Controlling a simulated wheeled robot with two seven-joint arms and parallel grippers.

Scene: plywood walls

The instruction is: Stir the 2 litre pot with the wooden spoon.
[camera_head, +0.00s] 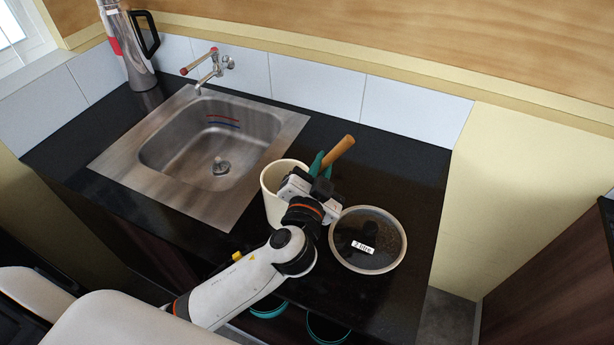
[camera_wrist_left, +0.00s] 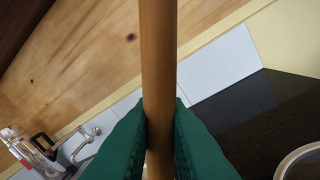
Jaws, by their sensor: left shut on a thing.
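The wooden spoon shows as a tan handle (camera_head: 340,149) that slants up and right in the head view; it stands upright through the middle of the left wrist view (camera_wrist_left: 158,60). My left gripper (camera_head: 319,165) is shut on this handle, with a green finger on each side in the wrist view. The spoon's lower end is hidden behind the gripper. My right gripper is not in view.
A cream container (camera_head: 271,205) stands directly left of and partly behind my left gripper. A steel sink (camera_head: 132,178) with a tap (camera_head: 210,70) lies to the left. A steel flask (camera_head: 134,60) stands in the back left corner. The counter (camera_head: 400,170) behind the pot is clear.

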